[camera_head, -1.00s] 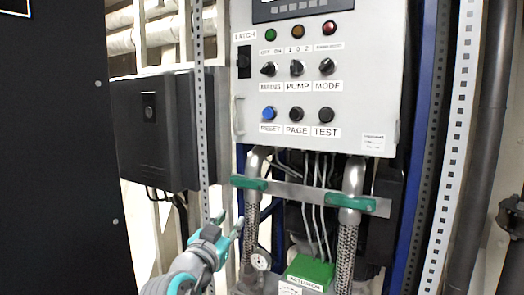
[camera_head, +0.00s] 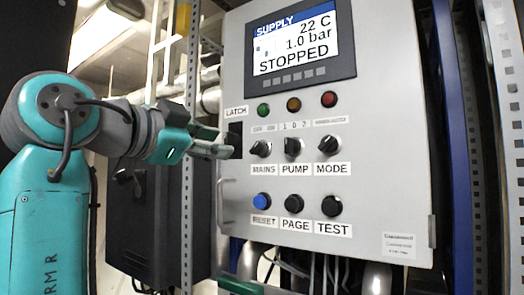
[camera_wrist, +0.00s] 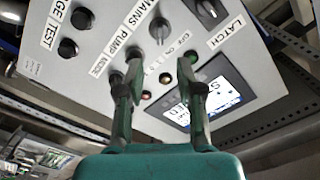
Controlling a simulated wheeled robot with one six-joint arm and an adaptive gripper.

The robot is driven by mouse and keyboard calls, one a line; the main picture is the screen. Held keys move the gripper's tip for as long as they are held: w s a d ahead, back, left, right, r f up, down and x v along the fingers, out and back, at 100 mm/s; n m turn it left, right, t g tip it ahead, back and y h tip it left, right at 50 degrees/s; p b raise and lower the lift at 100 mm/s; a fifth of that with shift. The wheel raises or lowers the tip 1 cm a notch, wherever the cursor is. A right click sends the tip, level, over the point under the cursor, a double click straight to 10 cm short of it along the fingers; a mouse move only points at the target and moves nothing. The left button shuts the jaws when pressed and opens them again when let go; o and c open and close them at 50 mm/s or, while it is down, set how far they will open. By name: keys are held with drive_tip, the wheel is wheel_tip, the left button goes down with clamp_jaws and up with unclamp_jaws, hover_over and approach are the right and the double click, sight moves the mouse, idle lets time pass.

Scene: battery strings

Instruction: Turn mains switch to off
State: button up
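The mains switch (camera_head: 260,148) is a black rotary knob on the grey panel, above its MAINS label and left of the pump knob. Its exact pointer position is hard to read. My gripper (camera_head: 226,150) is just left of it, its fingertips in front of the latch area. In the wrist view, my gripper (camera_wrist: 160,78) is open and empty, its two green fingers spread apart. The mains switch (camera_wrist: 160,30) shows beyond and between the fingertips, with no grip on it. The right finger partly covers the area near the green lamp.
The pump knob (camera_head: 293,147) and mode knob (camera_head: 329,146) stand close by. The black latch (camera_head: 234,138) is at the panel's left edge. The display (camera_head: 300,42) reads STOPPED. A perforated upright (camera_head: 188,190) stands left of the panel, and a door handle (camera_head: 226,203) sticks out below.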

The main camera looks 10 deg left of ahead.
sight(253, 148)
drive_tip(key=x, duration=1)
drive_tip(key=shift+w+d, duration=0.15)
drive_tip(key=shift+w, duration=0.2)
drive_tip(key=shift+c, duration=0.2)
clamp_jaws()
